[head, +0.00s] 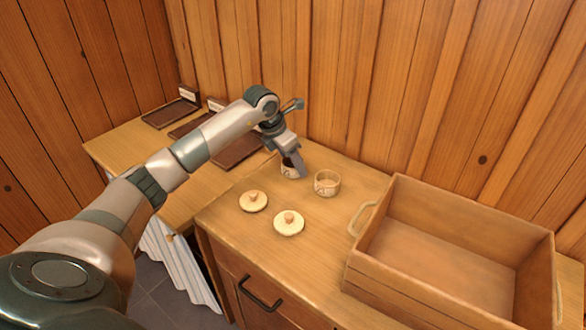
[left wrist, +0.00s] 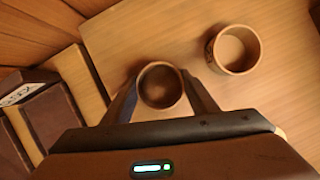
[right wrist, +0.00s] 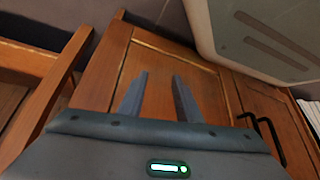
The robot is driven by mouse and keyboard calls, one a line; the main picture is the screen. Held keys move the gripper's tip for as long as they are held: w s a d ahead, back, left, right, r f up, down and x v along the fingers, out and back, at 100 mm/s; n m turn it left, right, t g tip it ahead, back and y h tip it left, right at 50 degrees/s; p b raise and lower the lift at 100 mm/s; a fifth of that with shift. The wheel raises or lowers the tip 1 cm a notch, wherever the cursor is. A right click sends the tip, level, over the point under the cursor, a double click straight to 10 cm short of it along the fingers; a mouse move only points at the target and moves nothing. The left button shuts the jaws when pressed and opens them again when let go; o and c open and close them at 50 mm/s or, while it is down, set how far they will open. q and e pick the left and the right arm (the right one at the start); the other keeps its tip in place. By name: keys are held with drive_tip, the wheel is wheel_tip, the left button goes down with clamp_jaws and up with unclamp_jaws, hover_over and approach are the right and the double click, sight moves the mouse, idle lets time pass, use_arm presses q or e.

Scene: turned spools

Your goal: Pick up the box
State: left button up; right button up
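Two small round wooden boxes with open tops are on the wooden counter. One round box (left wrist: 160,88) is between the fingers of my left gripper (left wrist: 159,78); in the head view this box (head: 288,173) is partly hidden by the gripper. The fingers are close against both its sides; whether they press on it cannot be told. The second round box (head: 327,184) stands to its right, clear of the gripper, and also shows in the left wrist view (left wrist: 235,50). My right gripper (right wrist: 160,74) is open and empty in front of a wooden cabinet door.
Two round knobbed lids, one (head: 253,201) left and one (head: 289,222) right, lie nearer on the counter. A large open wooden crate (head: 438,293) with side handles stands at right. Dark trays (head: 170,114) with labels lie at back left. Plank walls stand behind.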

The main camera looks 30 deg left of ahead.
use_arm(q)
drive_tip(key=shift+r, duration=0.1)
